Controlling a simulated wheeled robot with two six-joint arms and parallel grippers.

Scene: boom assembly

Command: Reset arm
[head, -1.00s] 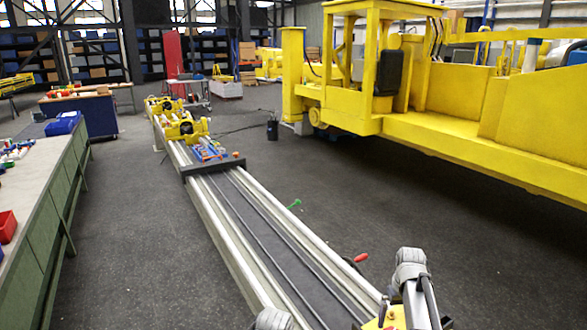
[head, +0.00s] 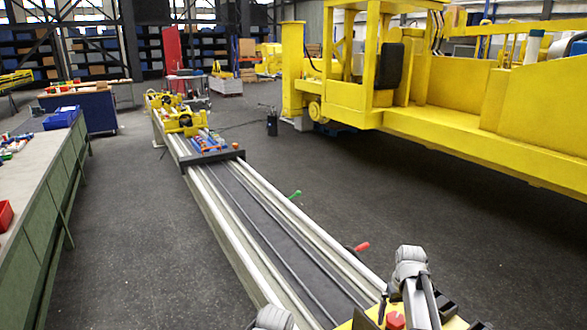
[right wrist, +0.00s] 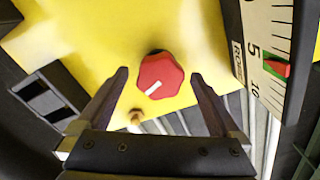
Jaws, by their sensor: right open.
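A red knob (head: 396,320) with a white pointer mark sits on a yellow panel (head: 455,323) at the bottom of the head view. In the right wrist view the knob (right wrist: 160,78) shows between the two dark fingertips of my right gripper (right wrist: 160,73), on the yellow panel (right wrist: 90,40). The fingers are apart, one on each side of it. I cannot tell whether they touch it or how far they are from it. The knob's pointer is toward the lower left in that view. My left gripper is out of view.
A scale (right wrist: 265,50) with a red and green marker stands right of the knob. Long rails (head: 270,235) run away from me, with red (head: 362,246) and green (head: 296,194) handles alongside. A workbench (head: 50,185) is left, a yellow machine (head: 440,125) right, with open floor between.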

